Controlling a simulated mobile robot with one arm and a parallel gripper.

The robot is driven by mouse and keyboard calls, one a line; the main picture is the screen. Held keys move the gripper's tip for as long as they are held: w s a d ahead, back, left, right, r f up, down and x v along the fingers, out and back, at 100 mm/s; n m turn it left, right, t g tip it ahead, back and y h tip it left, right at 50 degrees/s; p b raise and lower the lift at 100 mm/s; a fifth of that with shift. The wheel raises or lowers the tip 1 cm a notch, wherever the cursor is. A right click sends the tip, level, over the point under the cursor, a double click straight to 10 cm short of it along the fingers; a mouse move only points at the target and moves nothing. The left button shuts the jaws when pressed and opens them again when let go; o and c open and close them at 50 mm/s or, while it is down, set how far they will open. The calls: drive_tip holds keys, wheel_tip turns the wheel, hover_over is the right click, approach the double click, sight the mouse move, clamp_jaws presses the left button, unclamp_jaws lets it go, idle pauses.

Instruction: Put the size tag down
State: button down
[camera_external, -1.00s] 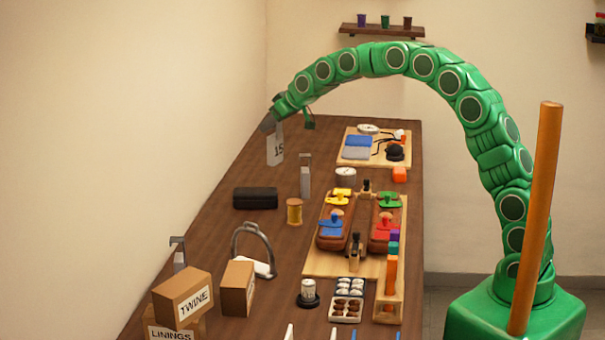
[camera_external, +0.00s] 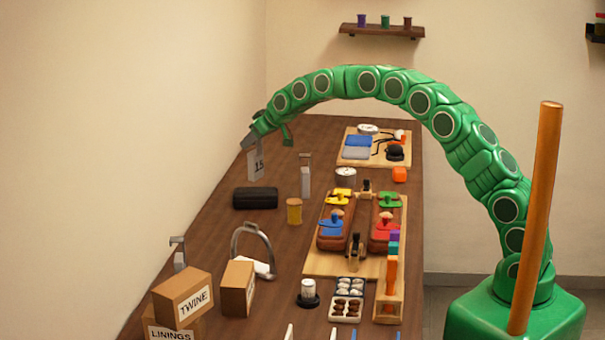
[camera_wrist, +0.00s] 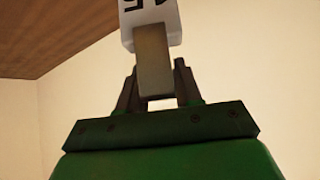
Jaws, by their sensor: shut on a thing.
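The size tag (camera_external: 256,165) is a pale grey plate marked 15. It hangs below my gripper (camera_external: 250,142) near the left wall, over the far left part of the workbench, behind the black case. My gripper is shut on the tag's upper end. In the wrist view, the tag (camera_wrist: 150,14) shows with its number upside down, and its grey-brown end (camera_wrist: 154,60) sits between the fingers of my gripper (camera_wrist: 157,75). Whether the tag's lower edge touches the bench cannot be told.
A black case (camera_external: 255,198) lies in front of the tag. A grey upright stand (camera_external: 306,178) and a yellow spool (camera_external: 294,211) stand to its right. A board (camera_external: 345,160) with blue and grey blocks lies at the back right. Bare bench (camera_external: 300,135) lies right of my gripper.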

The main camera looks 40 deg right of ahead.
drive_tip(key=shift+w+a+f, duration=0.1)
drive_tip(key=shift+w+f, duration=0.05)
drive_tip(key=shift+f, duration=0.8)
drive_tip(key=shift+w+f, duration=0.1)
drive_tip(key=shift+f, duration=0.9)
drive_tip(key=c, duration=0.8)
unclamp_jaws()
drive_tip(key=shift+o, duration=0.2)
drive_tip(key=v, duration=1.2)
